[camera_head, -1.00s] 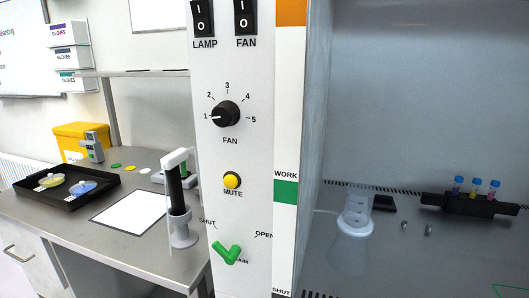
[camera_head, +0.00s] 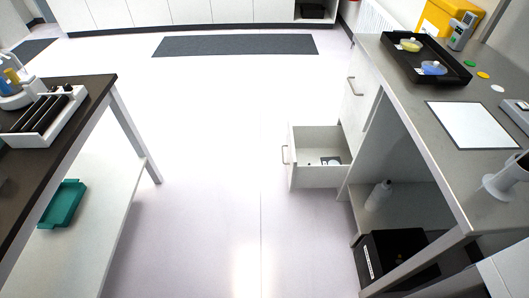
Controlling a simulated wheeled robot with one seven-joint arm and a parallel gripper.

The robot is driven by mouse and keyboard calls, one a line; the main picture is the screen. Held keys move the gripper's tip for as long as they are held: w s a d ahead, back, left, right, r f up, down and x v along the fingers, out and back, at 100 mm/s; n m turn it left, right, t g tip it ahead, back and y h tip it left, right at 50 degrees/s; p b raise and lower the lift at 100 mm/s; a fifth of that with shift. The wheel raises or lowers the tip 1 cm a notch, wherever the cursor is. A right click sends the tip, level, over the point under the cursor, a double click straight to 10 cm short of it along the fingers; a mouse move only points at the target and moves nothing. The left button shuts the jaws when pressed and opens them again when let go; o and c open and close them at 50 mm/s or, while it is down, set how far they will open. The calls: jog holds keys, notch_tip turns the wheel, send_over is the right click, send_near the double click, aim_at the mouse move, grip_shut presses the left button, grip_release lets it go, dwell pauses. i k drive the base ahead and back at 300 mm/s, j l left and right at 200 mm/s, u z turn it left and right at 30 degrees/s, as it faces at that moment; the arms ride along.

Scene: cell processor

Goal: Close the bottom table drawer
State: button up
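The bottom table drawer (camera_head: 318,177) is pulled out from the drawer cabinet under the grey table (camera_head: 425,130) at the right. It is white, with a metal handle (camera_head: 285,155) on its front, which faces left. A small dark and grey item (camera_head: 331,161) lies inside it. Above it, a cabinet front with a handle (camera_head: 354,86) looks flush with the cabinet. My gripper is not in view.
Open floor (camera_head: 220,150) lies left of the drawer. A dark-topped table (camera_head: 85,100) stands at the left. Below the grey table are a white bottle (camera_head: 378,195) and a black box (camera_head: 395,252). A dark mat (camera_head: 235,45) lies farther back.

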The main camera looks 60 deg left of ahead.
aim_at(305, 144)
jog(key=u, duration=1.5)
jog(key=i+j, duration=0.1)
jog(key=i, duration=1.8)
jog(key=j, duration=0.05)
